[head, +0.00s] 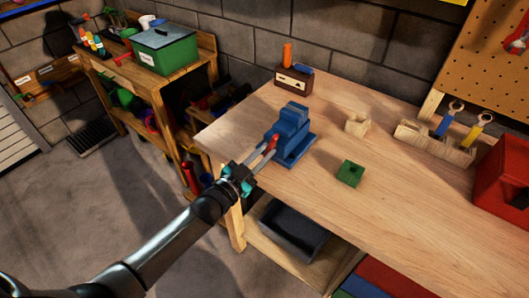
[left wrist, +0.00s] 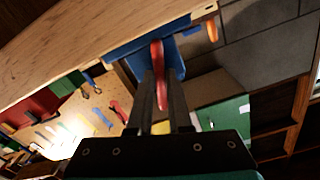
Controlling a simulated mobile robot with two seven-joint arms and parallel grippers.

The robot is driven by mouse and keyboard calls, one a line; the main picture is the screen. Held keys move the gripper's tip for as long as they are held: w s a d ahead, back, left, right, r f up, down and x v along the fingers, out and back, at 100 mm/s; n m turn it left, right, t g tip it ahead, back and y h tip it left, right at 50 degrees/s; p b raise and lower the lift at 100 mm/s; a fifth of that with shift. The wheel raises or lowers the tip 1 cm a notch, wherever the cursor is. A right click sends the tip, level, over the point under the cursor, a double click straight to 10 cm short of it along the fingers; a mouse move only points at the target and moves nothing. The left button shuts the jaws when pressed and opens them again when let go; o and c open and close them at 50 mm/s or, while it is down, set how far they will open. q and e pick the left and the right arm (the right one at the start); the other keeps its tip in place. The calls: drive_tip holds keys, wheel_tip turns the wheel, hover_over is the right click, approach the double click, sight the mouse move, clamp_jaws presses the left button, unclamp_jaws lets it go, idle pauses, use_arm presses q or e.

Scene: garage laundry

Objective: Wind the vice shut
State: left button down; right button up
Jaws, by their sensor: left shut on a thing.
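A blue vice (head: 289,136) stands on the left end of the wooden workbench. Its red handle (head: 271,145) points from the vice's front towards my left gripper (head: 250,170). In the left wrist view the blue vice (left wrist: 176,58) is ahead, partly hidden, and the red handle (left wrist: 160,75) lies between the fingers of my left gripper (left wrist: 162,85). The fingers are shut on the handle. The gap between the vice jaws is too small to judge here. My right gripper is in neither view.
On the workbench (head: 330,200) are a green block (head: 350,173), a pale wooden block (head: 357,124), a dark box (head: 293,80) and a wooden holder (head: 435,142) with tools. A red box (head: 505,180) stands at the right. A dark bin (head: 293,230) sits below.

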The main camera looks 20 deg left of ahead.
use_arm(q)
drive_tip(key=shift+s+f, duration=0.15)
drive_tip(key=shift+f, duration=0.15)
drive_tip(key=c, duration=1.2)
unclamp_jaws()
drive_tip(key=shift+c, duration=0.2)
drive_tip(key=o, duration=0.3)
drive_tip(key=shift+s+a+r, duration=0.1)
drive_tip(key=shift+s+r, duration=0.05)
drive_tip(key=shift+r, duration=0.05)
drive_tip(key=shift+o, duration=0.5)
drive_tip(key=shift+r, duration=0.1)
drive_tip(key=p+v, duration=0.1)
drive_tip(key=v, duration=1.4)
